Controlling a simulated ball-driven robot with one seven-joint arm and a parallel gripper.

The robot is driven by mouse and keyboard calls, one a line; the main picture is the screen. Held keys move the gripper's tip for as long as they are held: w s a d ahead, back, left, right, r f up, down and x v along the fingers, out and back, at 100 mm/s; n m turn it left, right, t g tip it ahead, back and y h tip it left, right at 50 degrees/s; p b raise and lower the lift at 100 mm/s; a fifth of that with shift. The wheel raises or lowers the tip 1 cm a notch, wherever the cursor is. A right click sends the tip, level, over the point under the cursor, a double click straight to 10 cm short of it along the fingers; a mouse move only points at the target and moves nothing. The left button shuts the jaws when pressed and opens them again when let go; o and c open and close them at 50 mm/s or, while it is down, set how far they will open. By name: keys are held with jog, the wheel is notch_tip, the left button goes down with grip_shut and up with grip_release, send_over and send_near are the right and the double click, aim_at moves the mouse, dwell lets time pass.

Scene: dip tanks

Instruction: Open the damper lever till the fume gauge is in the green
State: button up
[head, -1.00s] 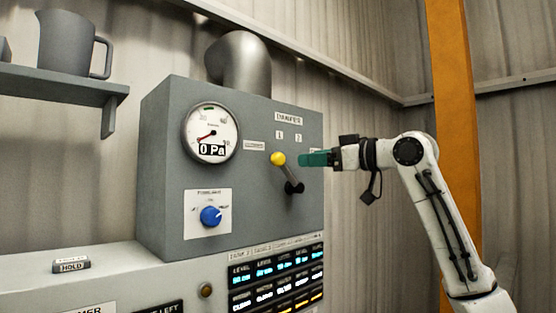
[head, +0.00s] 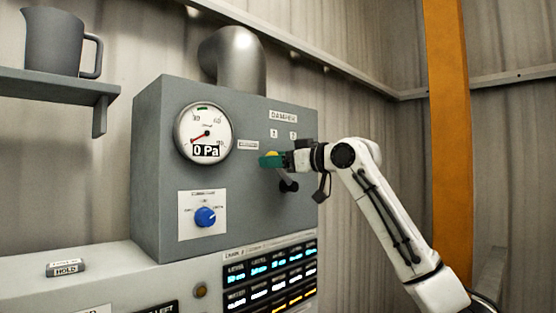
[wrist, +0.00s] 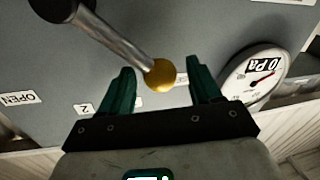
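The damper lever has a yellow ball knob (wrist: 160,75) on a metal rod (wrist: 112,42) with a dark pivot (head: 288,186). The rod slants up and left from the pivot in the head view. My gripper (wrist: 163,88) is open, with its green fingers on either side of the knob and gaps showing to both. In the head view my gripper (head: 268,160) hides most of the knob. The round fume gauge (head: 204,132) reads 0 Pa, its red needle away from the green mark at the top. It also shows in the wrist view (wrist: 240,80).
A grey control box (head: 160,200) carries the gauge, the lever and a blue knob (head: 205,217). An OPEN label (wrist: 18,97) is left in the wrist view. Lit displays (head: 270,275) sit below. A shelf (head: 60,84) holds a grey jug (head: 60,40).

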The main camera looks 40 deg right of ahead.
grip_shut()
dwell(0.4)
jog(key=shift+w+d+r+m+t+p, duration=0.15)
jog(key=shift+d+r+m+p, duration=0.2)
jog(key=shift+d+m+p, duration=0.5)
jog(key=shift+s+d+r+m+t+p, duration=0.15)
jog(key=shift+d+r+m+p, duration=0.25)
jog(key=shift+d+m+p, duration=0.45)
jog(key=shift+w+d+r+m+t+p, duration=0.15)
jog(key=shift+d+r+m+p, duration=0.3)
jog(key=shift+m+p, duration=0.7)
jog(key=shift+d+f+m, duration=0.1)
jog(key=shift+d+m, duration=0.05)
jog(key=shift+m, duration=0.1)
